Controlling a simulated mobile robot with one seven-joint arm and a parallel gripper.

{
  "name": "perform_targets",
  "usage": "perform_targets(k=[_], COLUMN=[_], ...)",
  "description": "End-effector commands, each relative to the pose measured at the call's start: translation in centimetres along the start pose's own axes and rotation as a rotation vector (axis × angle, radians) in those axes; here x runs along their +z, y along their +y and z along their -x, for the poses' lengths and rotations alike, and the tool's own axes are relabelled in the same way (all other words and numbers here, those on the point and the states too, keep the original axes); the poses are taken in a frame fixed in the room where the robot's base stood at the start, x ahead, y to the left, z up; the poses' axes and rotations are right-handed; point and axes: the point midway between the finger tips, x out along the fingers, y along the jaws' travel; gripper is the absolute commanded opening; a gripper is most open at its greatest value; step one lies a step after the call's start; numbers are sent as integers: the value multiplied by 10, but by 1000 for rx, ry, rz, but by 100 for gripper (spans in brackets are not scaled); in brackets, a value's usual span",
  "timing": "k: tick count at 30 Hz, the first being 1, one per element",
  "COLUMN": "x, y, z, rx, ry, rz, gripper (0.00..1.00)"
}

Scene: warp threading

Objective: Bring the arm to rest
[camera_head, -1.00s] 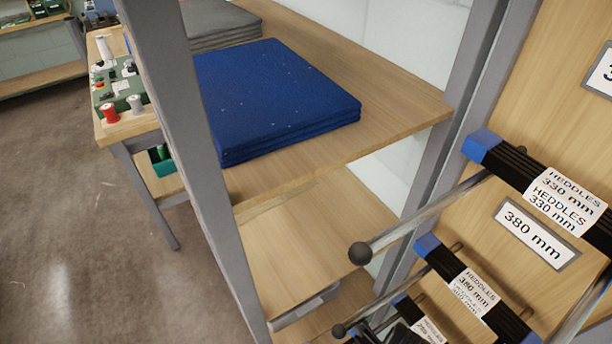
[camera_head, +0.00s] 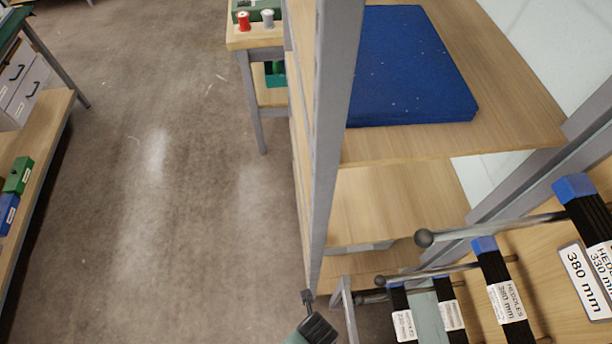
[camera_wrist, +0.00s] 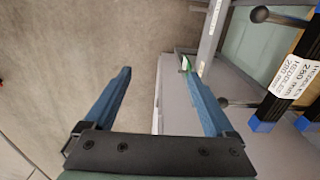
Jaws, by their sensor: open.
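My gripper (camera_wrist: 156,92) is open in the wrist view, its two blue fingers spread wide with nothing between them but floor and a grey surface beyond. In the head view a dark end part of my arm shows at the bottom centre, in front of the shelf post, and the fingers cannot be made out there. The bundles of black heddles (camera_head: 497,275) with white labels hang on metal rods at the lower right. In the wrist view a heddle bundle (camera_wrist: 291,75) hangs at the right, apart from the fingers.
Rods with round knobs (camera_head: 424,238) stick out at right. Another shelf (camera_head: 45,150) stands at far left. The floor (camera_head: 190,190) between is open.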

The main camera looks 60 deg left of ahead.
Motion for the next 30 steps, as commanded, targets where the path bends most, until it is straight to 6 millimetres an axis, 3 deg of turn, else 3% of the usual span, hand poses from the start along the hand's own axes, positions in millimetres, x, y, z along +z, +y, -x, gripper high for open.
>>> perform_targets(k=[3, 9, 22, 30], x=[-1, 0, 0, 0], y=[23, 47, 55, 55], z=[3, 2, 4, 55], rx=[3, 1, -1, -1], ry=[1, 1, 0, 0], rz=[-1, -1, 0, 0], gripper=[90, 90, 90, 90])
